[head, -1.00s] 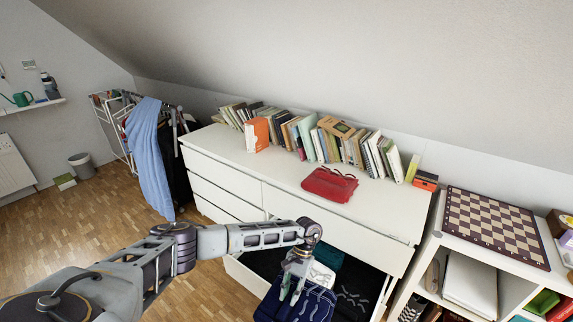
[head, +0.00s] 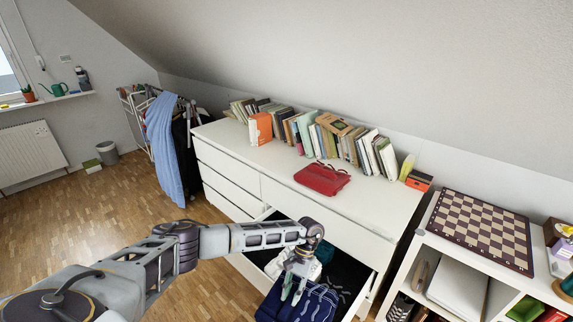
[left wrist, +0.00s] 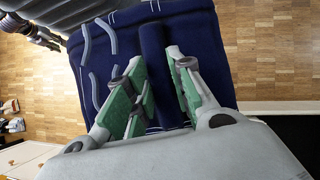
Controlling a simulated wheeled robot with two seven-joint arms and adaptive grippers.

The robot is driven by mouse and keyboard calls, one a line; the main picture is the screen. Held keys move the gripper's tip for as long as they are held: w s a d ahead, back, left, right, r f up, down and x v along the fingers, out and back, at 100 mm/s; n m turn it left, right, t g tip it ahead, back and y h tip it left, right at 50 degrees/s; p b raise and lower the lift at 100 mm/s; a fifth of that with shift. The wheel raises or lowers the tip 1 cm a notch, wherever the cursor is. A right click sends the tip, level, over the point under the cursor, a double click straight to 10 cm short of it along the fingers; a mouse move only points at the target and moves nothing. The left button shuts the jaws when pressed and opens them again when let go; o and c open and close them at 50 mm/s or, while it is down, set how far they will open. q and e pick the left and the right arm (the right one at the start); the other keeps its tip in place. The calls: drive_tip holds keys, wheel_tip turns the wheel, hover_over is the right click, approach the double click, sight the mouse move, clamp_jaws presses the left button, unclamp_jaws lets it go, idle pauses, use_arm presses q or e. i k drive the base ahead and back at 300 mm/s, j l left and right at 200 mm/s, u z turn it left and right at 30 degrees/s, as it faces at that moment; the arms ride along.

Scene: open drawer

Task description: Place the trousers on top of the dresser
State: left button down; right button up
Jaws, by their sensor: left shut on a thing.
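The trousers (head: 312,303) look like a folded dark blue bundle with pale stripes. In the head view they are at the front of the open drawer, and their lower part runs out of the picture. My left gripper (head: 294,289) is shut on them from above. In the left wrist view the green-padded fingers (left wrist: 158,88) pinch a raised fold of the trousers (left wrist: 205,35), with wooden floor showing past the cloth. The white dresser (head: 262,165) stands behind, its top above the open drawer. My right gripper is not in view.
On the dresser top lie a red folded item (head: 322,179) and a row of books (head: 318,137) along the back. The top's left front and right front are clear. A shelf with a chessboard (head: 481,229) stands at the right. Dark and pale clothes lie in the drawer.

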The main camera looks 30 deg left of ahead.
sight(374, 199)
drive_tip(key=i+l+u, duration=0.1)
drive_tip(key=l, duration=0.55)
drive_tip(key=i+l+u, duration=0.1)
drive_tip(key=l, duration=0.5)
drive_tip(key=l+u, duration=0.1)
drive_tip(key=l, duration=0.55)
drive_tip(key=i, duration=0.05)
